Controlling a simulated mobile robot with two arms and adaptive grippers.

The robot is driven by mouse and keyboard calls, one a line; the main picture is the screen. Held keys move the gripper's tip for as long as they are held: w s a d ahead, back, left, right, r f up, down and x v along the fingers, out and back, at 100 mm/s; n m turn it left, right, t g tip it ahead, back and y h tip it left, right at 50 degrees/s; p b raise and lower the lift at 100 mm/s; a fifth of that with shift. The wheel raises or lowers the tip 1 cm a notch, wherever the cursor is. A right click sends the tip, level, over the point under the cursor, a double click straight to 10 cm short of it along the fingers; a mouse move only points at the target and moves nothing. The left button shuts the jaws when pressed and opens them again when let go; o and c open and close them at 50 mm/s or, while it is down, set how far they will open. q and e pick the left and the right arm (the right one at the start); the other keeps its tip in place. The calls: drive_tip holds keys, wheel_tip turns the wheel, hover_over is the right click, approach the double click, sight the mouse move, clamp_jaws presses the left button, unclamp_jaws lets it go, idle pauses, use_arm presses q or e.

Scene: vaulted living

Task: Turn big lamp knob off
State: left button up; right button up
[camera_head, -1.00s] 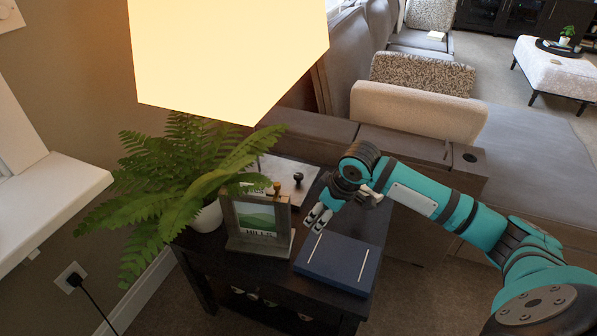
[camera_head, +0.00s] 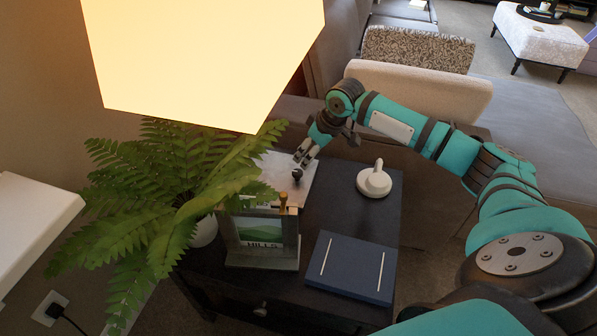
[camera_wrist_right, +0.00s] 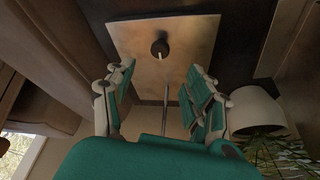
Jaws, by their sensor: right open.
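The big lamp's glowing cream shade (camera_head: 205,60) fills the upper left of the head view. Its square metallic base plate (camera_head: 284,183) lies on the dark side table, with a small dark round knob (camera_head: 297,174) on it. In the wrist view the knob (camera_wrist_right: 160,48) sits near the middle of the plate (camera_wrist_right: 193,35), ahead of the fingers, and the thin lamp stem (camera_wrist_right: 165,97) shows between them. My right gripper (camera_head: 303,157) is open and empty, with its fingertips close above the knob; contact cannot be told. My left gripper is not in view.
The dark side table (camera_head: 387,215) also holds a fern (camera_head: 150,190), a picture frame (camera_head: 262,262), a blue book (camera_head: 350,265) and a small white object (camera_head: 374,180). The fern and frame crowd the plate's left and front. A sofa (camera_head: 430,95) stands behind.

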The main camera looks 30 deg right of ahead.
sight(298, 172)
drive_tip(key=b+x, duration=0.2)
drive_tip(key=x, duration=0.7)
drive_tip(key=shift+w+f, duration=0.1)
drive_tip(key=shift+f, duration=0.05)
drive_tip(key=shift+w+f, duration=0.15)
drive_tip(key=shift+f, duration=0.15)
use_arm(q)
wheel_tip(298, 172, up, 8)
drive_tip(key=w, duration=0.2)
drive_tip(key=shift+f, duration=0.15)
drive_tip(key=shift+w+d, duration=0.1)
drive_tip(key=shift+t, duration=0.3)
use_arm(e)
clamp_jaws()
